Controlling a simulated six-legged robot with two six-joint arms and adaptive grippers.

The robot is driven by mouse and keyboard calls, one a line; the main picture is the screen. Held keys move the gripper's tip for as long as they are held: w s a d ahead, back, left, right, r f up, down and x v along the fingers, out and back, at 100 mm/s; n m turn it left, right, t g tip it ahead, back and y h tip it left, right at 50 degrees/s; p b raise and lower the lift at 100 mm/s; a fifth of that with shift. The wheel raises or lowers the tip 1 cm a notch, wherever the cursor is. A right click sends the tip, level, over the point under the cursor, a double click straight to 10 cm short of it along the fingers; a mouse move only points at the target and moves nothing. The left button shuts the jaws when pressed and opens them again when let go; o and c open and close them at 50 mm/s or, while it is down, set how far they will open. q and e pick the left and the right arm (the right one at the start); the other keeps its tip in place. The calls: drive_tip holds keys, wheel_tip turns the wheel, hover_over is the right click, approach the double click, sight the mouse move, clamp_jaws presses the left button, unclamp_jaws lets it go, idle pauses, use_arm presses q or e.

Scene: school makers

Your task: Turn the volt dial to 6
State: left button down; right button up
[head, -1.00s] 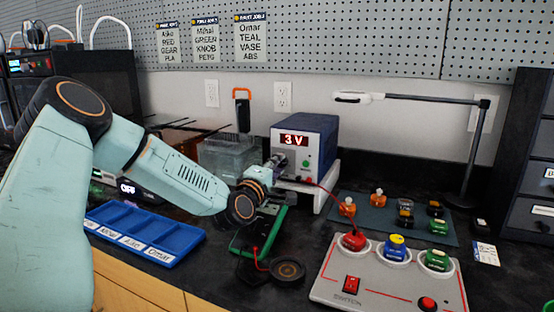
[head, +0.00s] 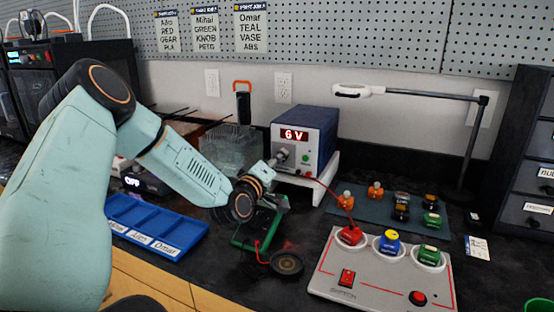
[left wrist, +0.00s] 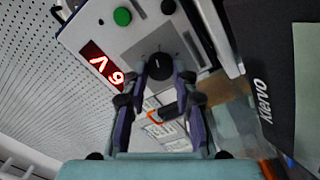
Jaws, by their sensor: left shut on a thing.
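The blue and white power supply (head: 305,137) stands on a white stand at the back of the bench. Its red display (head: 294,134) reads 6 V, and the same display shows tilted in the left wrist view (left wrist: 102,64). My left gripper (head: 279,158) reaches its front panel from the left. In the left wrist view my left gripper (left wrist: 161,75) is shut on the black volt dial (left wrist: 160,66), with one finger on each side. In the head view the gripper hides most of the dial. My right gripper is not in view.
A grey switch panel (head: 385,284) with red, blue and green parts stands at front right. A blue sectioned tray (head: 155,225) lies at left under my arm. A lamp (head: 425,96) stands at right.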

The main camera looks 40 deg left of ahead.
use_arm(q)
drive_tip(key=c, duration=1)
unclamp_jaws()
drive_tip(key=shift+c, duration=0.2)
drive_tip(key=shift+r, duration=0.1)
wheel_tip(320, 180, up, 8)
drive_tip(key=shift+d+r, duration=0.15)
drive_tip(key=shift+r, duration=0.05)
drive_tip(key=shift+a+r, duration=0.25)
drive_tip(key=shift+r, duration=0.35)
drive_tip(key=shift+d+r, duration=0.15)
drive_tip(key=shift+r, duration=0.05)
